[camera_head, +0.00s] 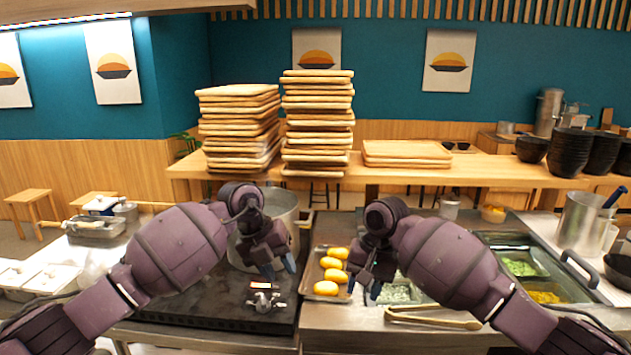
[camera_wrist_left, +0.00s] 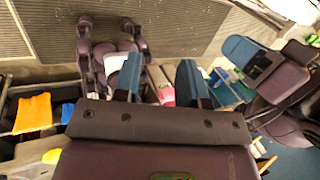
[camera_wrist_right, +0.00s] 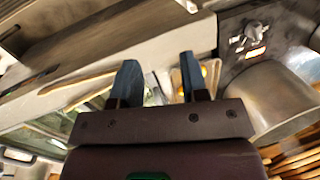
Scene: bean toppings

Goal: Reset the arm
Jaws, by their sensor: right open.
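My left arm comes in from the left, and its gripper (camera_head: 279,268) hangs over the dark stove, in front of the large metal pot (camera_head: 305,235). In the left wrist view its two blue fingers (camera_wrist_left: 160,82) stand apart with nothing held. My right gripper (camera_head: 364,286) hangs beside the tray of yellow, oval items (camera_head: 327,289), at the tray's right edge. In the right wrist view its blue fingers (camera_wrist_right: 158,80) are apart and empty. Both arms are bent with the grippers pointing down.
Tongs (camera_head: 432,319) lie on the steel counter at the right. Topping bins (camera_head: 520,267) are set in beyond them. Tall stacks of wooden trays (camera_head: 318,120) stand on the back counter, with dark bowls (camera_head: 570,152) at its right. The stove knob (camera_head: 264,300) faces front.

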